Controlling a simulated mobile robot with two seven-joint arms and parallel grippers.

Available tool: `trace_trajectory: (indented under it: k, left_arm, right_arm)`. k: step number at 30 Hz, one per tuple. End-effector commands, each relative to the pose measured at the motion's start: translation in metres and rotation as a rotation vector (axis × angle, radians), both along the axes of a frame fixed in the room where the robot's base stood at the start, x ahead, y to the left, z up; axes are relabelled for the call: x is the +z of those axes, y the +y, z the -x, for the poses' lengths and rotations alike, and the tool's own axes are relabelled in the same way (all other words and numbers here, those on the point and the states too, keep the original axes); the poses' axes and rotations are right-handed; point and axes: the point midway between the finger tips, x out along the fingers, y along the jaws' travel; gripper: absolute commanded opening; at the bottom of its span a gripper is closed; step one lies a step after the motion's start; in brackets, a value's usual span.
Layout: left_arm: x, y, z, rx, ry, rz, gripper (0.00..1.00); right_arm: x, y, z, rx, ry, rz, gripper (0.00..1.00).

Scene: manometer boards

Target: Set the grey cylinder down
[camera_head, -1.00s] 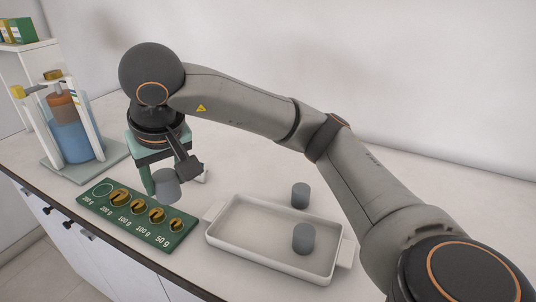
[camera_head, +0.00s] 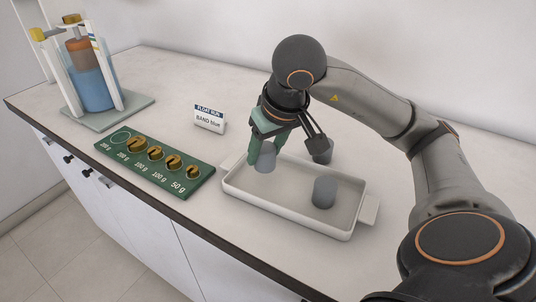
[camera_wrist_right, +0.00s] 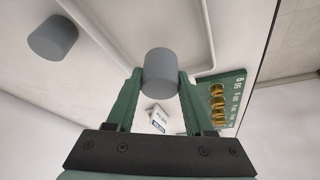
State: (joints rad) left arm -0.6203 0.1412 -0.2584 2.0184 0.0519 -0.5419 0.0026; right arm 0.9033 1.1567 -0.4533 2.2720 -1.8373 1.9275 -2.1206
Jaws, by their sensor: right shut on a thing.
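My right gripper (camera_head: 267,153) is shut on a grey cylinder (camera_head: 265,160), upright between its green fingers over the left end of the white tray (camera_head: 285,222). In the right wrist view the held cylinder (camera_wrist_right: 160,72) sits between the fingertips (camera_wrist_right: 158,82). I cannot tell whether its base touches the tray floor. A second grey cylinder (camera_head: 324,192) stands in the right part of the tray. My left gripper is not in view.
A green board (camera_head: 150,172) with several brass weights and one empty ring lies left of the tray. A small labelled card (camera_head: 209,119) stands behind it. A stand with a blue-filled vessel (camera_head: 92,88) is at the far left. Counter between card and stand is clear.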

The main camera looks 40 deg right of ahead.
Motion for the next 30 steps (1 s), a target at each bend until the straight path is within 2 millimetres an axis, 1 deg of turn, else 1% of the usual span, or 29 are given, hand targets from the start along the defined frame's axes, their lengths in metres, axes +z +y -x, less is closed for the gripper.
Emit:
trace_trajectory:
  k: [3, 6, 9, 17, 21, 22, 27, 30]
  left_arm:
    - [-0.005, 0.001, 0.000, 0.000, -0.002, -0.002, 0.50]
    - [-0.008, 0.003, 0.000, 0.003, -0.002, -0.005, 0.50]
    - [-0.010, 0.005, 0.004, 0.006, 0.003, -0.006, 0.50]
    - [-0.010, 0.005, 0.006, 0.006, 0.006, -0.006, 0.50]
    - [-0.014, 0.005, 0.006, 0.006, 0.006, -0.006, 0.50]
    - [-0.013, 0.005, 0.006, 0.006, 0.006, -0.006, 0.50]
    - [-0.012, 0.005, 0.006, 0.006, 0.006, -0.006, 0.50]
    - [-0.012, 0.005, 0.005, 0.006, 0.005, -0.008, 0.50]
  right_arm:
    - [-0.012, -0.005, 0.004, -0.001, 0.003, 0.004, 0.00]
    - [-0.026, -0.005, 0.003, 0.000, 0.002, 0.002, 0.00]
    - [-0.034, -0.004, 0.003, 0.001, 0.000, 0.001, 0.00]
    - [-0.035, -0.004, 0.002, 0.000, -0.003, 0.001, 0.00]
    - [-0.039, -0.004, 0.002, 0.000, -0.003, 0.001, 0.00]
    - [-0.039, -0.004, 0.003, 0.001, -0.001, 0.001, 0.54]
    - [-0.038, -0.004, 0.002, 0.001, -0.001, 0.001, 0.73]
    - [-0.038, -0.004, 0.002, 0.001, 0.000, 0.001, 0.83]
